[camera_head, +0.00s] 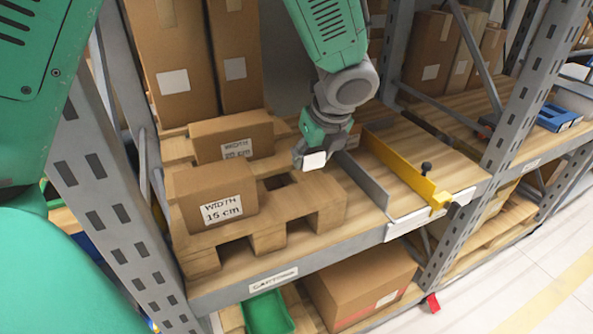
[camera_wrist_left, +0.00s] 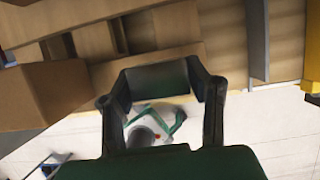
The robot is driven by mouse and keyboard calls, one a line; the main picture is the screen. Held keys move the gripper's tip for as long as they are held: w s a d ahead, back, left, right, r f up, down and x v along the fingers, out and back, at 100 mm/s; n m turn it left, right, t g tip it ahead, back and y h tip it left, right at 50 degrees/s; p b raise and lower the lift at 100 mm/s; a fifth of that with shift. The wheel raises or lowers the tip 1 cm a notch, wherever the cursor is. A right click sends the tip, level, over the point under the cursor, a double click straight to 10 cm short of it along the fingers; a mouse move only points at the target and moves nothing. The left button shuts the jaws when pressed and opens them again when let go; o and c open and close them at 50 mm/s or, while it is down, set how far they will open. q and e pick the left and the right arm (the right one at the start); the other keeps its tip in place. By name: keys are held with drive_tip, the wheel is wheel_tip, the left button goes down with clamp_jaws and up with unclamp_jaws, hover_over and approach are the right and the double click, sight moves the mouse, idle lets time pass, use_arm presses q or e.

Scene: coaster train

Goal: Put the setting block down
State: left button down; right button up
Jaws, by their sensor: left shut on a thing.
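My left gripper (camera_head: 312,152) reaches down from the top of the head view and is shut on a small block with a white face (camera_head: 314,161), which I take to be the setting block. The block is above the right part of the wooden pallet (camera_head: 330,198), left of a grey metal rail (camera_head: 362,182). In the left wrist view the dark block (camera_wrist_left: 160,79) spans the two fingertips; its markings cannot be read. Whether it touches anything below cannot be told. My right gripper is not in view.
Cardboard boxes labelled width 15 cm (camera_head: 190,192) and width 20 cm (camera_head: 225,134) stand on the pallet. A yellow bar (camera_head: 405,168) with a black knob lies right of the rail, with bare shelf between. A grey rack upright (camera_head: 520,90) stands further right.

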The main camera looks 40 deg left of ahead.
sight(311, 186)
use_arm(q)
drive_tip(key=shift+d+f, duration=0.2)
drive_tip(key=shift+f, duration=0.5)
drive_tip(key=shift+w+d+f, duration=0.2)
drive_tip(key=shift+d+f, duration=0.05)
drive_tip(key=shift+f, duration=0.4)
wheel_tip(311, 186, down, 3)
drive_tip(key=shift+a+f+b, duration=0.1)
drive_tip(key=shift+a+b, duration=0.05)
drive_tip(key=shift+b, duration=0.25)
drive_tip(key=shift+a, duration=0.2)
drive_tip(key=c, duration=0.8)
unclamp_jaws()
drive_tip(key=shift+c, duration=0.2)
drive_tip(key=shift+s, duration=0.1)
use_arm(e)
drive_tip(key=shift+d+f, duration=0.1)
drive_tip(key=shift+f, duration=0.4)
use_arm(q)
drive_tip(key=shift+d, duration=0.25)
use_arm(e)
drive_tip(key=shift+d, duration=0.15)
